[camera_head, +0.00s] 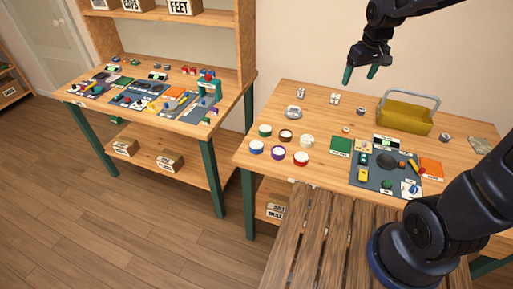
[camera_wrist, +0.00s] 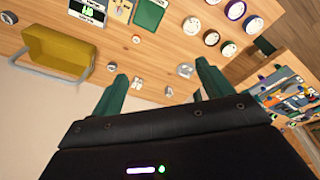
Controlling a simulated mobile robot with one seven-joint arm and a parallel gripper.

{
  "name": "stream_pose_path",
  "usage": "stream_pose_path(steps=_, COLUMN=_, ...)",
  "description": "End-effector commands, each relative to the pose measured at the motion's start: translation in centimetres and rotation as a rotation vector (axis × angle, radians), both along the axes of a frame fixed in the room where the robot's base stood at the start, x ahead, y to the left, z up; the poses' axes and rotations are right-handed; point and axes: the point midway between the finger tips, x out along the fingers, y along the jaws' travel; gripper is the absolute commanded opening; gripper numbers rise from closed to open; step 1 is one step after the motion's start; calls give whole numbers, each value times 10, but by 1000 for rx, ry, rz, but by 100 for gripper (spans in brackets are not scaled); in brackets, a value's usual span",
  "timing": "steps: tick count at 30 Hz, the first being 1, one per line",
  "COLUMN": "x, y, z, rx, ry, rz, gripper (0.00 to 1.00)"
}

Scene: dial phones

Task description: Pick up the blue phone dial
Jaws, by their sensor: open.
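The blue phone dial (camera_head: 257,147) is a small round dial with a blue rim and a pale face. It lies flat at the left front edge of the right-hand table (camera_head: 325,115). In the wrist view the blue dial (camera_wrist: 254,25) appears at the upper right. My gripper (camera_head: 360,76) is open and empty, above the back of the table, well to the right of and behind the dial. Its two green fingers show apart in the wrist view (camera_wrist: 162,72), with nothing between them.
Green (camera_head: 265,130), brown (camera_head: 286,135), white (camera_head: 307,141), purple (camera_head: 278,153) and red (camera_head: 301,158) dials stand close by. A yellow toolbox (camera_head: 405,115) stands at the back right. A dark mat (camera_head: 372,182) with parts lies at the front. Another cluttered table (camera_head: 150,90) stands left.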

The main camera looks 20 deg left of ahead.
Motion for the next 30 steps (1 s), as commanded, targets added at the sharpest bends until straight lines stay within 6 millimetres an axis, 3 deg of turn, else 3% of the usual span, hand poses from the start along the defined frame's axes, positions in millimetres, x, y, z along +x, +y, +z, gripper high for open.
stream_pose_path(steps=1, x=2, y=20, z=-10, rx=-9, ry=13, rz=41, gripper=79)
stream_pose_path(steps=11, x=-4, y=138, z=-74, rx=-56, ry=68, rz=281, gripper=79)
stream_pose_path(steps=21, x=-49, y=256, z=-159, rx=-103, ry=122, rz=526, gripper=79)
stream_pose_path(steps=27, x=-82, y=303, z=-201, rx=-125, ry=145, rz=632, gripper=79)
stream_pose_path(steps=30, x=-91, y=314, z=-212, rx=-130, ry=150, rz=660, gripper=79)
